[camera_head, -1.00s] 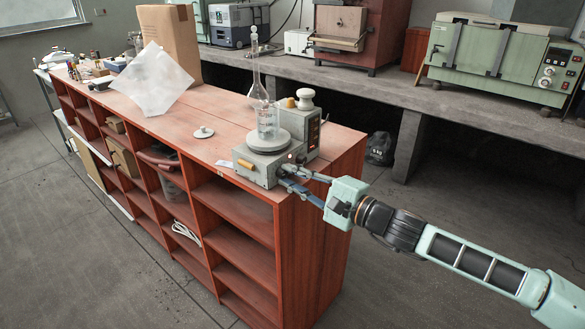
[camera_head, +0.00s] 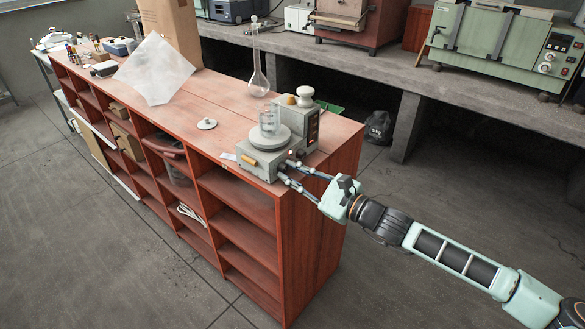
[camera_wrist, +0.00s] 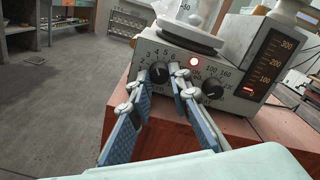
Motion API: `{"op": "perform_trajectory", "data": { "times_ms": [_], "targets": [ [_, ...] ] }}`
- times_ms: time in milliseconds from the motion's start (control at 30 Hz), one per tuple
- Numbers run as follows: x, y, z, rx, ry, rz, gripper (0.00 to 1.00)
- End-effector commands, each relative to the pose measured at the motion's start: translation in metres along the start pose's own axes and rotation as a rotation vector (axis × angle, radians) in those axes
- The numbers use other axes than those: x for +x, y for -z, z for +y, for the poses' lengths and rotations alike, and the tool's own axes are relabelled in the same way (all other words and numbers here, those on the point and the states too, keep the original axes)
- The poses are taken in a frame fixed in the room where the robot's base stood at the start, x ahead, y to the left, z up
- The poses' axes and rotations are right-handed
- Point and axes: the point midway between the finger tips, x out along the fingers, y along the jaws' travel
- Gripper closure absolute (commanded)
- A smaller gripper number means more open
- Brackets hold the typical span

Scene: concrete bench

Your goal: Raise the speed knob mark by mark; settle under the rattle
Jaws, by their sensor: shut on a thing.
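The stirring hotplate (camera_head: 256,168) stands at the near right end of the red-brown shelf unit, with a small glass beaker (camera_head: 268,121) on its round plate (camera_head: 270,138). In the wrist view, the left black knob (camera_wrist: 158,72) sits under a number scale, with 2 to 6 readable. My gripper (camera_wrist: 159,80) has its blue-padded fingers on either side of this knob, shut on it. It also shows in the head view (camera_head: 285,171). I cannot read the knob's exact setting. The right knob (camera_wrist: 212,90), marked 100 to 220, is free.
A vertical scale (camera_wrist: 271,63) marked 100 to 300 has a red indicator near its bottom. A tall glass flask (camera_head: 259,82) stands behind the hotplate; a small pale lid (camera_head: 206,124) lies to its left.

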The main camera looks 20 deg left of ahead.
Motion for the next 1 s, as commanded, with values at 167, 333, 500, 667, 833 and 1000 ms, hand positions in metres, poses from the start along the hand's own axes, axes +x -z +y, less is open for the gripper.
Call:
{"op": "perform_trajectory", "data": {
  "times_ms": [167,333,500,667,833,1000],
  "targets": [
    [0.0,-0.0001,0.0008,0.02,-0.001,-0.001,1.0],
    [0.0,0.0003,0.001,0.022,-0.001,0.0,1.0],
    [0.0001,0.0003,0.0011,0.021,-0.001,0.0,1.0],
    [0.0001,0.0003,0.0008,0.02,-0.001,0.0,0.66],
    [0.0,0.0003,0.0004,0.02,0.0,0.0,0.65],
    [0.0,0.001,0.0007,0.011,0.0,0.0,0.65]
  ]
}}
